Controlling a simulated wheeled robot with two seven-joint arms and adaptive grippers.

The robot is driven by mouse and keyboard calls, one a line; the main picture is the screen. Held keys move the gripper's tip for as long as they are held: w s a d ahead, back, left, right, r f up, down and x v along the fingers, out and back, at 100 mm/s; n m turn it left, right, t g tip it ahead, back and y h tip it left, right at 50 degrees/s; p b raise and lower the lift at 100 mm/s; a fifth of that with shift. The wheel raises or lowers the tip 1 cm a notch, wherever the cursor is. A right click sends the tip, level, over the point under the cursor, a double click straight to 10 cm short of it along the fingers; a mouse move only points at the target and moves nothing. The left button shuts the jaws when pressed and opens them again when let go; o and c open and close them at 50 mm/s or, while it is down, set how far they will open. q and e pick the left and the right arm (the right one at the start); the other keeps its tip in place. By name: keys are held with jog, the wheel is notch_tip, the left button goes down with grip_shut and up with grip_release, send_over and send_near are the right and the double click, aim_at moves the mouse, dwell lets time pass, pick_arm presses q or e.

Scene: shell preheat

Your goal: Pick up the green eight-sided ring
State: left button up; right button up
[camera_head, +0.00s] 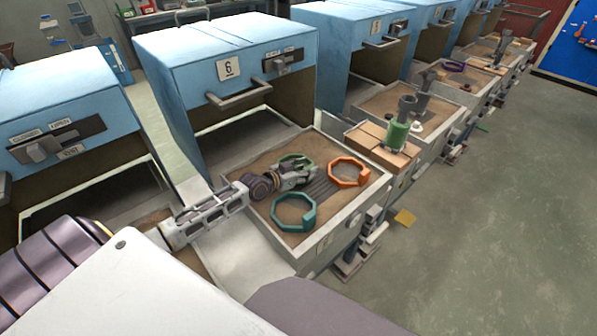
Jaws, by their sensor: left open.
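A green ring (308,158) lies on the sandy bed of the tray in front of the furnace marked 6. It is partly hidden behind my left gripper, so its number of sides cannot be told. My left gripper (314,174) is open, reaching in from the left, low over the tray and just in front of the green ring in the picture. Whether it touches the ring cannot be told. A teal ring (277,211) lies nearer to me in the same tray. An orange angular ring (334,176) lies to the right. My right gripper is not in view.
The tray (345,213) has a raised pale rim and a dark grooved strip in its middle. Blue furnace 6 (170,62) stands behind it, its front open. A green cylindrical tool (397,136) stands on blocks to the right. Grey floor lies free at right.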

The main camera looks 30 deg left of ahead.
pick_arm(q)
jog(key=shift+x, duration=0.95)
grip_shut()
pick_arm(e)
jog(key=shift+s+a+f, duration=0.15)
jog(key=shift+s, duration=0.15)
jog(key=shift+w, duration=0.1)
